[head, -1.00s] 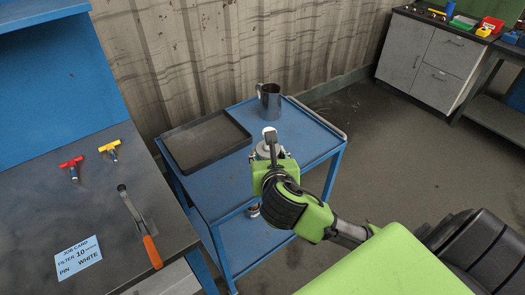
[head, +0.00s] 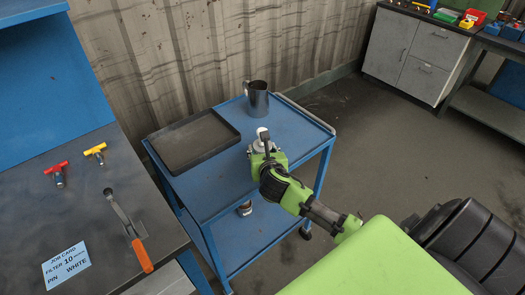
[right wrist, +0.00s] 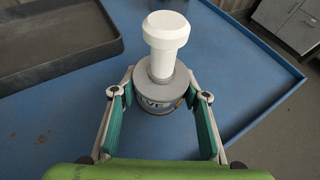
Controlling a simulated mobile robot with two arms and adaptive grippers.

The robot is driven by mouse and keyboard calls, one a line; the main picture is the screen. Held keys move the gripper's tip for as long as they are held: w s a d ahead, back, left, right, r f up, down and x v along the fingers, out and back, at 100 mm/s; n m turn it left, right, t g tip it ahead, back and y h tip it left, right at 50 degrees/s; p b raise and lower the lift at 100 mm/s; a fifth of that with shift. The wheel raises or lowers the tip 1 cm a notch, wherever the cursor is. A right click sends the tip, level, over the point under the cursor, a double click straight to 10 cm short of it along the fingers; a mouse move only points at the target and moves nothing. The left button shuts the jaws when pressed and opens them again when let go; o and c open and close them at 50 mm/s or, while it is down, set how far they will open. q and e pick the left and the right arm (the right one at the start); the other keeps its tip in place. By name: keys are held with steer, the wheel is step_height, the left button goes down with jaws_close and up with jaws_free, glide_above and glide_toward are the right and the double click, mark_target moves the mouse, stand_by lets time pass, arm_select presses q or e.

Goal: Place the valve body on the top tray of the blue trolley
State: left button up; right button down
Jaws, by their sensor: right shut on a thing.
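The valve body, a grey cylinder with a white knobbed stem on top, shows in the right wrist view (right wrist: 160,92) and in the head view (head: 262,144). It is upright, over the top tray of the blue trolley (head: 222,187). My right gripper (right wrist: 160,100) is shut on it, one finger on each side; in the head view the right gripper (head: 263,154) reaches in over the trolley's near right part. I cannot tell whether its base touches the tray; its lower part is partly hidden. My left gripper is not in view.
A black shallow tray (head: 152,145) and a dark metal mug (head: 257,99) stand on the trolley top. A small object (head: 244,208) is on its lower shelf. A bench (head: 92,225) with T-handled tools and a job card is at left. Free blue surface surrounds the valve body.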

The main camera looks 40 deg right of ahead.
steer(key=shift+f, duration=0.15)
steer(key=c, duration=1.2)
jaws_free()
steer(key=shift+f, duration=0.15)
steer(key=v, duration=1.2)
